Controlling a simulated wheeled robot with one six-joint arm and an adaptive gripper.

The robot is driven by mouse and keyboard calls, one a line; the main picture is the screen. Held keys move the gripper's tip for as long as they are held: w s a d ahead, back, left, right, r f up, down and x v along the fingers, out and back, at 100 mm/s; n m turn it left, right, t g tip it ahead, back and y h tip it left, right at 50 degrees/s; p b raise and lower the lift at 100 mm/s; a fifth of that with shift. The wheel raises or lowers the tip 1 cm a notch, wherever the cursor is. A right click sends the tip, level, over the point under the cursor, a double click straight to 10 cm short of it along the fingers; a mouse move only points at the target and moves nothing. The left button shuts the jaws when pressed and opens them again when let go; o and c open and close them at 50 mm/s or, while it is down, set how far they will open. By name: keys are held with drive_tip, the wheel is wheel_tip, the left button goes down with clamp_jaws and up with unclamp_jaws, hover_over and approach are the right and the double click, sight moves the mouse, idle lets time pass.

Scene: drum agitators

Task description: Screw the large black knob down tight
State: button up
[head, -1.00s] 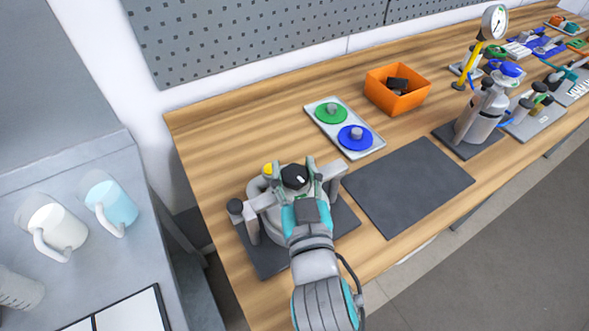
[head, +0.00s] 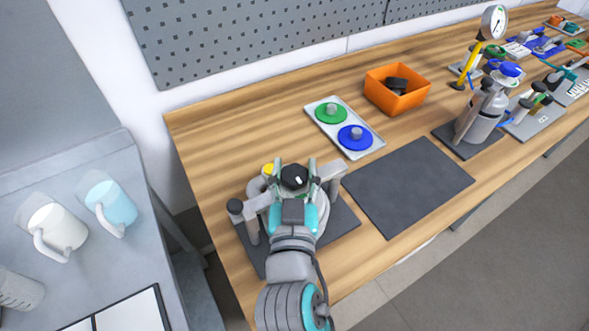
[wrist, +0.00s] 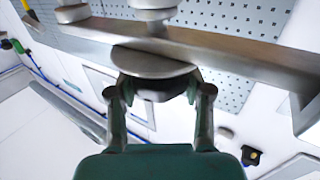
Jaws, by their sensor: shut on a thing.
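The large black knob (head: 294,178) sits on top of a grey drum fixture, with a small white mark on its upper face. My gripper (head: 297,172) is shut on the knob, with one finger on either side of it. In the wrist view, my gripper (wrist: 162,90) closes on the dark knob (wrist: 155,94) next to a round metal disc (wrist: 150,62) and a long metal bar (wrist: 225,52). My wrist and hand hide the front of the fixture in the head view.
A bare dark mat (head: 408,187) lies to the right. A tray (head: 366,151) with green and blue discs and an orange bin (head: 398,105) stand behind.

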drive_tip(key=shift+r, duration=0.15)
drive_tip(key=o, duration=1.2)
drive_tip(key=shift+d+n+y, duration=0.1)
drive_tip(key=shift+n+y, duration=0.3)
drive_tip(key=shift+y, duration=0.2)
drive_tip(key=shift+n+g+y, duration=0.4)
drive_tip(key=shift+n+y, duration=0.6)
drive_tip(key=shift+y, duration=0.5)
drive_tip(key=shift+n+g+y, duration=0.3)
drive_tip(key=shift+n+y, duration=0.2)
drive_tip(key=shift+y, duration=0.3)
drive_tip(key=shift+n+g+y, duration=1.2)
drive_tip(key=shift+n+y, duration=0.4)
drive_tip(key=shift+y, duration=0.5)
